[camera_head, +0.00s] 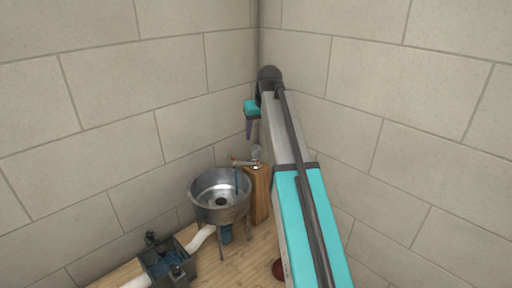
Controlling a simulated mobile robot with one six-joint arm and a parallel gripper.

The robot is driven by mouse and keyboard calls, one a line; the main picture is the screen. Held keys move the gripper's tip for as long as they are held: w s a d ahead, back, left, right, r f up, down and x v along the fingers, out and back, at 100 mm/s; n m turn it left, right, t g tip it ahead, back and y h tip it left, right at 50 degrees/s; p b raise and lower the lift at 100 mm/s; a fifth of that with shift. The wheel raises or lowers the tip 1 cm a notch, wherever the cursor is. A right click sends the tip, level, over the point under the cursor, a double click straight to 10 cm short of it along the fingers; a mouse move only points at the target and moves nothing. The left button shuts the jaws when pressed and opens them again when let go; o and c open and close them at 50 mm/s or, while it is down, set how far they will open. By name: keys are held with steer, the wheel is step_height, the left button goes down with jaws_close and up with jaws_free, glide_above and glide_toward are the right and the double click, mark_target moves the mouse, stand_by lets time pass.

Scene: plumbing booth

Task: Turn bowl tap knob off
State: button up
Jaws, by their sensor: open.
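The round metal bowl (203,187) stands on thin legs in the corner of the booth. The tap (246,163) sits at the bowl's back right edge, on top of a wooden post, with its spout reaching left over the bowl. A pale knob (257,152) shows at the top of the tap, small and blurred. A thin bluish vertical streak (237,182) hangs below the spout over the bowl. My gripper (249,134) is open, pointing down above the tap and slightly left of the knob, apart from both. Its two fingers overlap in this view.
The wooden post (258,195) stands right of the bowl. A white pipe (201,238) runs from below the bowl to a dark open box (168,264) on the wooden floor. Block walls close in behind and on both sides. My arm covers the area right of the post.

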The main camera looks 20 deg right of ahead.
mark_target(256, 147)
steer(key=shift+p+x, duration=1.75)
steer(key=shift+x, duration=3.15)
steer(key=c, duration=0.9)
steer(key=shift+a+f, duration=0.1)
steer(key=shift+a, duration=0.15)
steer(key=shift+c, duration=0.8)
steer(key=shift+d, duration=0.2)
